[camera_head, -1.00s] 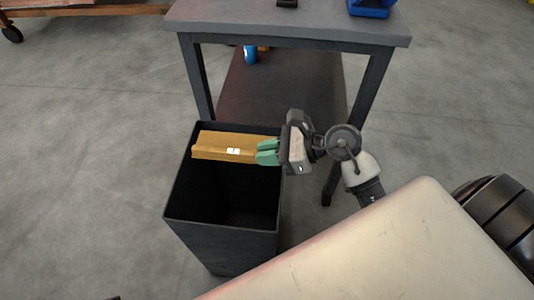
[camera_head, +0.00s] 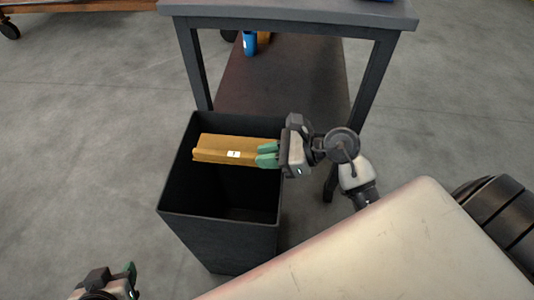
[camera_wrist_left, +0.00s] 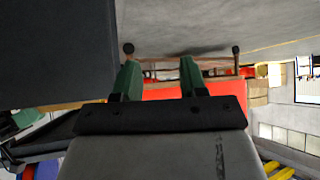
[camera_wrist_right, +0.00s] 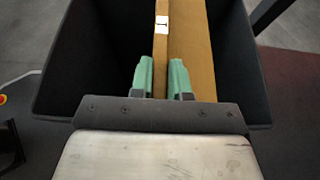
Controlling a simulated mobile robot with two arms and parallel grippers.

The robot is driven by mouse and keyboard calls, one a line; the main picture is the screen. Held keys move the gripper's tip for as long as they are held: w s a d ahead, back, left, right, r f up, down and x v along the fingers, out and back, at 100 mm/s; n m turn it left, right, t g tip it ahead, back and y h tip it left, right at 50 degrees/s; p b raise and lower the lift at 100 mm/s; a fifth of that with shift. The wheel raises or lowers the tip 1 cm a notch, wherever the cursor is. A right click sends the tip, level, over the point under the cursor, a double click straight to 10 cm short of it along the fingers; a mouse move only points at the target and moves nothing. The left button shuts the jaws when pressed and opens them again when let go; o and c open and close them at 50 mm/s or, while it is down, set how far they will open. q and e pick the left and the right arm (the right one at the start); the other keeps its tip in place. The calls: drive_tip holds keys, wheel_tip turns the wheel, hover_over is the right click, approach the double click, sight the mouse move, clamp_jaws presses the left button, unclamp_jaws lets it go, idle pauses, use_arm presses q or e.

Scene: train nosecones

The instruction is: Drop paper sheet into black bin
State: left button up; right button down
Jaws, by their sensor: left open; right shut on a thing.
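A brown folded paper sheet (camera_head: 225,149) with a small white label is held over the open mouth of the black bin (camera_head: 219,236). My right gripper (camera_head: 267,155) is shut on the sheet's right end. In the right wrist view the green fingertips (camera_wrist_right: 163,78) pinch the brown sheet (camera_wrist_right: 194,45), with the bin's dark walls (camera_wrist_right: 95,50) around and below it. My left gripper (camera_head: 122,279) is at the bottom left of the head view, apart from the bin. In the left wrist view its green fingers (camera_wrist_left: 160,78) are spread with nothing between them.
A grey metal table (camera_head: 290,14) with a dark lower shelf (camera_head: 285,85) stands just behind the bin. A blue object (camera_head: 250,43) sits on that shelf. Open concrete floor (camera_head: 80,130) lies left of the bin.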

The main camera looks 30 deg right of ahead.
drive_tip(key=c, duration=1)
unclamp_jaws()
drive_tip(key=shift+s+d+r, duration=0.1)
drive_tip(key=shift+s+d, duration=0.05)
drive_tip(key=shift+d, duration=0.15)
use_arm(q)
drive_tip(key=s+g, duration=0.1)
drive_tip(key=s+a+f+g, duration=0.1)
drive_tip(key=s+p, duration=0.1)
drive_tip(key=shift+s+a+f+g+y, duration=0.2)
drive_tip(key=shift+s+f+g+y, duration=0.05)
drive_tip(key=shift+s+g+y, duration=0.15)
use_arm(e)
drive_tip(key=v, duration=1)
drive_tip(key=shift+s, duration=0.1)
use_arm(q)
drive_tip(key=shift+d, duration=0.1)
